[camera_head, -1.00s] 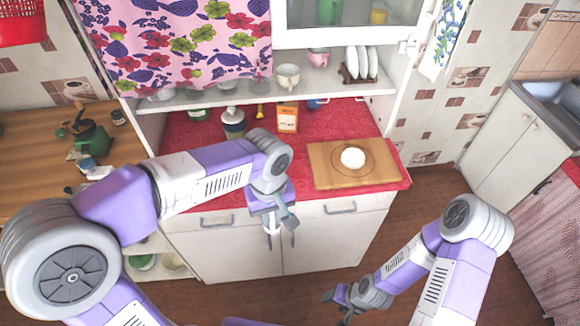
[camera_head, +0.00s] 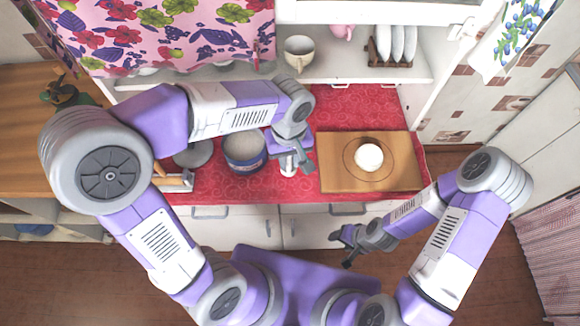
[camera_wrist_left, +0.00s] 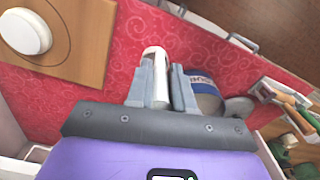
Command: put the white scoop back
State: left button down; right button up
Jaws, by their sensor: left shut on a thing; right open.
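My left gripper (camera_head: 296,160) is shut on the white scoop (camera_wrist_left: 153,56), whose pale end shows between the fingers in the left wrist view. It hangs above the red counter, just right of an open blue canister (camera_head: 245,160) with a pale grey-white inside. The canister also shows beside the fingers in the left wrist view (camera_wrist_left: 204,88). Most of the scoop is hidden by the fingers. A grey round lid (camera_head: 193,154) lies left of the canister. My right gripper (camera_head: 344,241) is open and empty in front of the counter.
A wooden board (camera_head: 335,178) with a white round thing (camera_head: 368,157) lies to the right on the red counter (camera_head: 300,188). A holder with wooden-handled tools (camera_head: 176,180) is at the left. A shelf with a cup (camera_head: 299,51) and plates (camera_head: 397,43) hangs behind.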

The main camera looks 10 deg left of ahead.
aim_at(289, 168)
pick_arm(q)
jog(key=shift+f+b, duration=0.45)
jog(key=shift+f, duration=2.25)
jog(key=shift+f, duration=0.1)
jog(key=c, duration=1.4)
grip_release()
jog(key=shift+f, duration=0.1)
jog(key=shift+c, duration=0.2)
jog(key=o, duration=0.4)
jog(key=shift+o, duration=0.2)
jog(key=shift+r, duration=0.2)
jog(key=shift+w+r, duration=0.1)
jog(key=shift+r, duration=0.25)
notch_tip(289, 168, up, 11)
jog(key=shift+r+p, duration=0.2)
jog(key=shift+p, duration=0.9)
